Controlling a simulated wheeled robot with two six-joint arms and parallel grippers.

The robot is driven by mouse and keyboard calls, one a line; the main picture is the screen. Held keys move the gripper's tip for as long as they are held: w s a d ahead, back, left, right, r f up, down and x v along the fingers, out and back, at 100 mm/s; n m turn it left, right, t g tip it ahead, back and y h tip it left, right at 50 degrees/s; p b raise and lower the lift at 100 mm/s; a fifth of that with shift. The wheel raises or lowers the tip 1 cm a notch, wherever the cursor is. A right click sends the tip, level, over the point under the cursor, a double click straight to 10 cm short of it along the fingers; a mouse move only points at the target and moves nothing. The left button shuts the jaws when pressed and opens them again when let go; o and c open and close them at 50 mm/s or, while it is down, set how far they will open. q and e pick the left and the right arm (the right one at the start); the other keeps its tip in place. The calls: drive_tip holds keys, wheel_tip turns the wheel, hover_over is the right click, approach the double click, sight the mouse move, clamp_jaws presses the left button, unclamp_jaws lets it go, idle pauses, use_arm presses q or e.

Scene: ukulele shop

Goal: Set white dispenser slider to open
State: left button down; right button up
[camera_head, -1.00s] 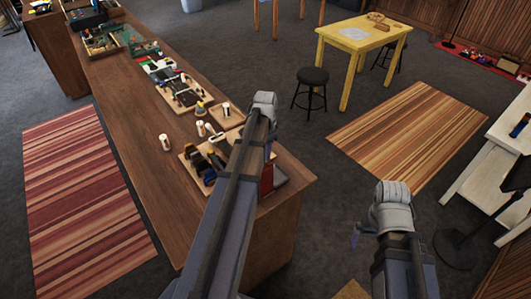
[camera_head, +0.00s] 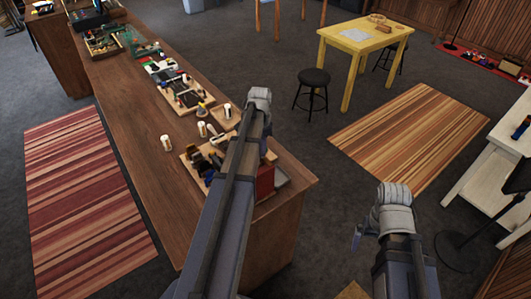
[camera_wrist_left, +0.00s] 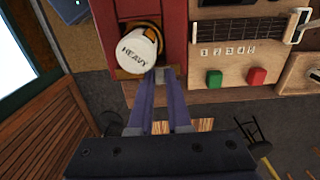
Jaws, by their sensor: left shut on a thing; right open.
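In the left wrist view, a white cylinder marked "HEAVY" (camera_wrist_left: 139,48) sits tilted in a red housing (camera_wrist_left: 175,25). My left gripper (camera_wrist_left: 160,76) is shut on a small part at the housing's lower edge, beside the cylinder. The fingertips largely hide this part, and I cannot tell whether it is the slider or how it is set. In the head view, my left arm hides its own fingers and covers much of a red box (camera_head: 265,183) on the counter. My right gripper (camera_head: 358,237) is open and empty over the floor.
The wooden counter (camera_head: 150,200) carries several white cylinders, one of them standing alone (camera_head: 165,142), and trays of tools. In the left wrist view, a wooden panel holds a green button (camera_wrist_left: 214,78) and a red button (camera_wrist_left: 257,77). A black stool (camera_head: 312,78) and yellow table (camera_head: 365,38) stand beyond.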

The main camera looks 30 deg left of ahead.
use_arm(q)
drive_tip(key=shift+w+a, duration=0.1)
drive_tip(key=shift+a, duration=0.1)
drive_tip(key=c, duration=0.9)
unclamp_jaws()
drive_tip(key=shift+o, duration=0.2)
drive_tip(key=shift+r, duration=0.1)
wheel_tip(320, 180, up, 8)
drive_tip(key=p, duration=0.8)
drive_tip(key=shift+f, duration=0.2)
